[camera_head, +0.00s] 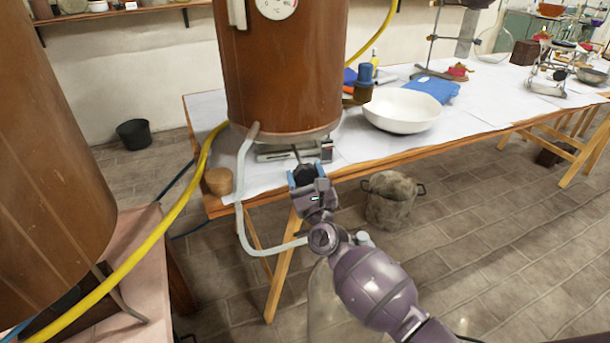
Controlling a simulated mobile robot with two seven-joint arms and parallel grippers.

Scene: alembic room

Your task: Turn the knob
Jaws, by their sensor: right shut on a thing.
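My right gripper (304,172) reaches up from the bottom right to the front of the burner stand (270,155) under the copper boiler (283,75). It is shut on a small dark knob (303,171) at the end of a short stem; the fingers hide most of the knob. I cannot tell how far the knob is turned. My left gripper is not in view.
A grey hose (241,190) hangs left of my gripper. A second copper vessel (45,160) and a yellow hose (150,245) are at left. A bucket (391,203) stands on the floor.

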